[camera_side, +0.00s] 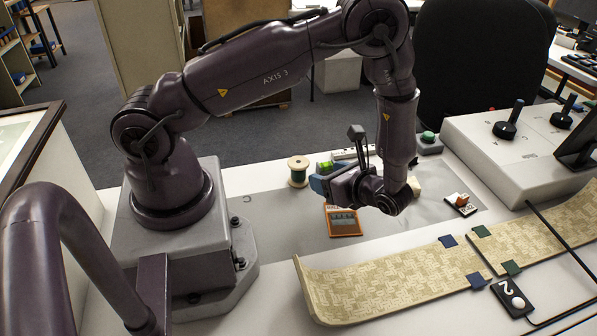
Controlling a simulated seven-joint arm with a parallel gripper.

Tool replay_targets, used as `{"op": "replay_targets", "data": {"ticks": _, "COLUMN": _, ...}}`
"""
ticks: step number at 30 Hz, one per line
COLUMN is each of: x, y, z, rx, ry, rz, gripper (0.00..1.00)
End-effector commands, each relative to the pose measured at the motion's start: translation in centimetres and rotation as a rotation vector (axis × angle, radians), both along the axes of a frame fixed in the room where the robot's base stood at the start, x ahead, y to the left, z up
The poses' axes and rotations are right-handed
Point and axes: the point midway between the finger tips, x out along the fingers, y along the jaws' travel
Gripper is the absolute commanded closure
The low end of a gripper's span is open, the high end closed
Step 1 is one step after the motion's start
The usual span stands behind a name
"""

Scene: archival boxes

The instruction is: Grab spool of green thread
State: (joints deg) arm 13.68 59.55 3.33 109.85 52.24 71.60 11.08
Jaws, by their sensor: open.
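A wooden spool of green thread (298,172) stands upright on the table, with its pale flanges and dark green winding showing. My gripper (320,178) hangs low over the table just right of the spool, its fingers pointing left. It is open. A small gap shows between the blue-grey fingertip and the spool, and the two look apart. The far finger is mostly hidden by the hand. A bright green item (325,168) shows behind the gripper, partly covered, and I cannot tell what it is.
An orange-framed calculator-like object (343,221) lies below the gripper. A long patterned strip (400,280) crosses the front, with dark and green clips on it. A control box (520,145) stands at right. Grey mat (275,225) lies clear left of the calculator.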

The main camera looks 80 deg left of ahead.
Motion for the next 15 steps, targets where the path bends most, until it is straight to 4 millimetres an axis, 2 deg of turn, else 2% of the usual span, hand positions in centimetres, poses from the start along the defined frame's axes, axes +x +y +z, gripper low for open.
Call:
{"op": "replay_targets", "data": {"ticks": 6, "x": -1.6, "y": 3.6, "z": -1.6, "rx": 0.000, "ry": 0.002, "rz": 0.006, "gripper": 0.40}}
{"op": "replay_targets", "data": {"ticks": 15, "x": -2.5, "y": 5.9, "z": -2.6, "rx": -0.001, "ry": 0.000, "rz": 0.005, "gripper": 0.40}}
